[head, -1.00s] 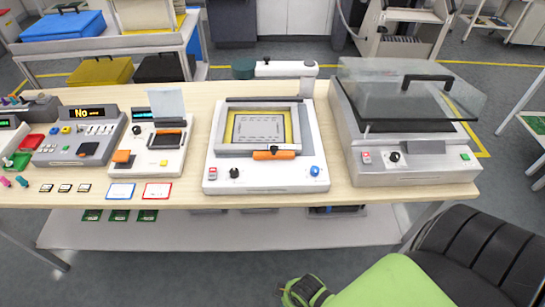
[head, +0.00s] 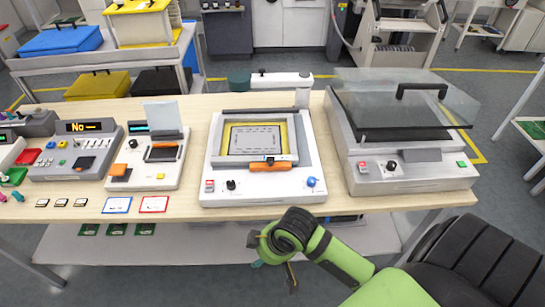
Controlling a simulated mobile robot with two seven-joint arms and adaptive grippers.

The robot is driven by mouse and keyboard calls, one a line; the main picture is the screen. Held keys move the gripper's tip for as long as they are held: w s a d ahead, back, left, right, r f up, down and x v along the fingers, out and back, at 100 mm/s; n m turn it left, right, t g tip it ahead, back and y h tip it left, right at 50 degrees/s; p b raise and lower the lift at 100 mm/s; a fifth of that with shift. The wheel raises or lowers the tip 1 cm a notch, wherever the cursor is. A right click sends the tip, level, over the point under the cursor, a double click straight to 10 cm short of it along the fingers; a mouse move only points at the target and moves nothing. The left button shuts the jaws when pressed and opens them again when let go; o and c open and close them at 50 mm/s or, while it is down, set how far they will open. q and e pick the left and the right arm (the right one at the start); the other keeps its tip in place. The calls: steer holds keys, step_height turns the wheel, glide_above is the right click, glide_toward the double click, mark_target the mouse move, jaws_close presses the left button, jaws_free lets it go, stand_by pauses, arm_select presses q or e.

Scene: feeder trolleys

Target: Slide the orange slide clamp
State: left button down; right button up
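The orange slide clamp (head: 269,167) is a short horizontal bar with a small dark piece on top. It lies on the front edge of the framed screen in the white machine (head: 214,160) at the middle of the bench. My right gripper (head: 268,254) hangs in front of the bench's front edge, below the machine and apart from the clamp. The gripper's black and green wrist hides part of it, and its finger opening is not clear. No thing shows in it. My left gripper is not in view.
A grey machine with a raised clear lid (head: 412,104) stands to the right. A smaller device with an orange block (head: 117,170) stands to the left. Blue and red framed cards (head: 154,204) lie near the front edge. A black chair (head: 490,262) is at the lower right.

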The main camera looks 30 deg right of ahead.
mark_target(271, 159)
steer(key=shift+h, duration=0.3)
steer(key=w+d+r, duration=0.2)
steer(key=w+d, duration=0.2)
steer(key=w, duration=0.1)
steer(key=w+d+r, duration=0.3)
steer(key=w+d, duration=0.1)
steer(key=w, duration=0.1)
steer(key=w+d+r, duration=0.2)
steer(key=w+d, duration=0.3)
steer(key=w, duration=0.1)
steer(key=shift+r, duration=0.2)
steer(key=w+d+r+m, duration=0.2)
steer(key=w+d+r, duration=0.1)
steer(key=d+r, duration=0.15)
steer(key=shift+p+x, duration=0.65)
steer(key=shift+x, duration=2.75)
steer(key=shift+w+d, duration=0.1)
steer(key=shift+d, duration=0.05)
